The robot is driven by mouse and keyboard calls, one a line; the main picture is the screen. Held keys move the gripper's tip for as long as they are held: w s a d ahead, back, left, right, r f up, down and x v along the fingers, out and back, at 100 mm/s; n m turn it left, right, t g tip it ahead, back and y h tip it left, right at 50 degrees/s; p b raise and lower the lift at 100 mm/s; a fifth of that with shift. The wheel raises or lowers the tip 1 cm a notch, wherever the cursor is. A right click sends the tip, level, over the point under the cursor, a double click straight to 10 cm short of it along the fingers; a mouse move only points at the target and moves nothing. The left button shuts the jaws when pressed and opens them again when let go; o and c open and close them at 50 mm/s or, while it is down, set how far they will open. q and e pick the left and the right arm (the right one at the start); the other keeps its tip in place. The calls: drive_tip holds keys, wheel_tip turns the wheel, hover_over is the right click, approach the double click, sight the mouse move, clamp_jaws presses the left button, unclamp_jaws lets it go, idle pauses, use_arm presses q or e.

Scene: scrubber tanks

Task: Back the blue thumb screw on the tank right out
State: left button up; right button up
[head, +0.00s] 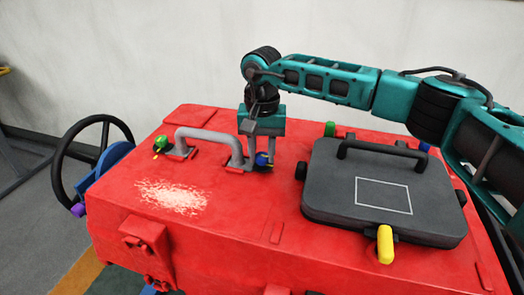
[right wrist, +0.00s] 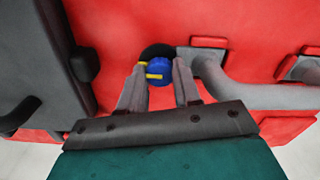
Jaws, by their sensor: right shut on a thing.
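The red tank (head: 230,215) fills the middle of the head view. The blue thumb screw (head: 262,160) sits on its top, at the right foot of the grey handle (head: 212,136). My right gripper (head: 260,154) points down from above and is shut on this screw. In the right wrist view the blue head (right wrist: 160,70) shows between the two fingertips, with a small yellow mark on its left side and a dark round part behind it. The screw's shaft is hidden. My left gripper is in neither view.
A dark grey lid (head: 325,195) with a black handle and a yellow knob (head: 385,244) lies right of the screw. A green screw (head: 144,146) stands at the handle's left foot. A black handwheel (head: 62,160) is at the tank's left end.

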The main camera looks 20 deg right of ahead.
sight(261, 155)
drive_tip(key=shift+s+f+n, duration=0.1)
drive_tip(key=shift+f+n, duration=0.2)
drive_tip(key=shift+f, duration=0.05)
drive_tip(key=o, duration=1.1)
drive_tip(key=shift+r, duration=0.15)
drive_tip(key=shift+c, duration=0.2)
use_arm(q)
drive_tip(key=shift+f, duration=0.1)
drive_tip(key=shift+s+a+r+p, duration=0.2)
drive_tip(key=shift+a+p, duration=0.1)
drive_tip(key=shift+p, duration=0.35)
use_arm(e)
wheel_tip(261, 155, up, 13)
